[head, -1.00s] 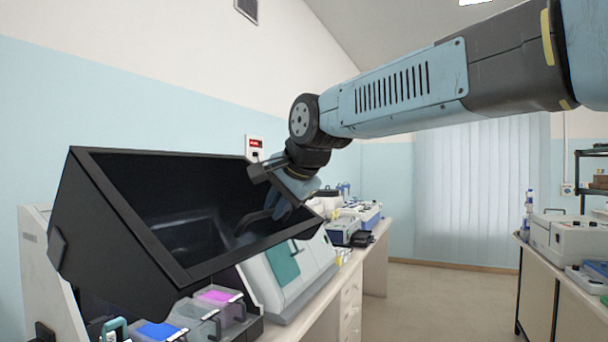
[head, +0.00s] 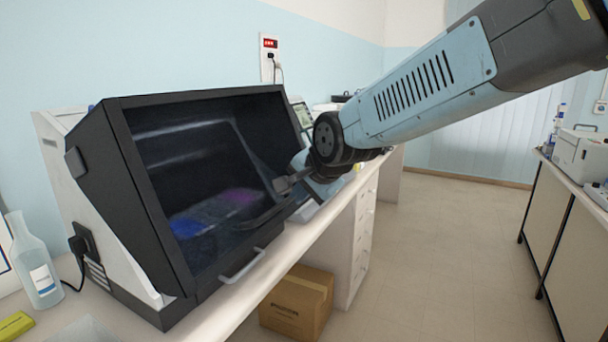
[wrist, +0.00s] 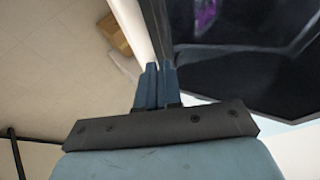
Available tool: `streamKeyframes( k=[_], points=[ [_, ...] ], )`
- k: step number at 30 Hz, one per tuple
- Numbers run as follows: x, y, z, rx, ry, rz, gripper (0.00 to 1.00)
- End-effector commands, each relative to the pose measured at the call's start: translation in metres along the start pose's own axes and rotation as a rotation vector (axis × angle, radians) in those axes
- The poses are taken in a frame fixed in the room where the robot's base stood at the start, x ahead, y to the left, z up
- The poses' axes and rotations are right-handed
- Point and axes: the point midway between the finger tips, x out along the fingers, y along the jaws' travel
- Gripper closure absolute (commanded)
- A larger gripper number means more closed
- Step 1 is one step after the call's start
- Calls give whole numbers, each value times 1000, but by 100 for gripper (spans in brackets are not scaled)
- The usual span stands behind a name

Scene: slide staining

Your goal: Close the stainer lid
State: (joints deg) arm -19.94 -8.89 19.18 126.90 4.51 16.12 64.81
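The stainer (head: 60,190) stands on the bench at left, with its pale side panel showing. Its black-framed lid (head: 95,185) with a dark see-through front is low over the body, its lower edge near the bench top. A metal handle (head: 243,266) sticks out from the lower front. Blue and purple staining trays show dimly through the front. My gripper (head: 284,184) is by the lid's right side; I cannot tell whether it touches. In the wrist view, my gripper's (wrist: 158,72) fingers are together with nothing seen between them, beside the dark lid (wrist: 240,75).
A glass bottle (head: 38,265) and a yellow-green item (head: 15,325) are at the bench's left end. A cardboard box (head: 298,300) sits on the floor under the bench (head: 325,225). The aisle floor (head: 450,250) is clear, with another bench (head: 565,220) at right.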

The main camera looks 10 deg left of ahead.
Motion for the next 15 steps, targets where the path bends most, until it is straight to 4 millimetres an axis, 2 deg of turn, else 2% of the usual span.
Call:
streamKeyframes(
  k=[1, 10, 15],
  points=[
    [-1, -3, 4, -5, -3, -5, 90],
    [-2, -5, 3, -4, -1, -10, 61],
    [-2, -4, 0, -1, 2, -11, 60]
  ],
)
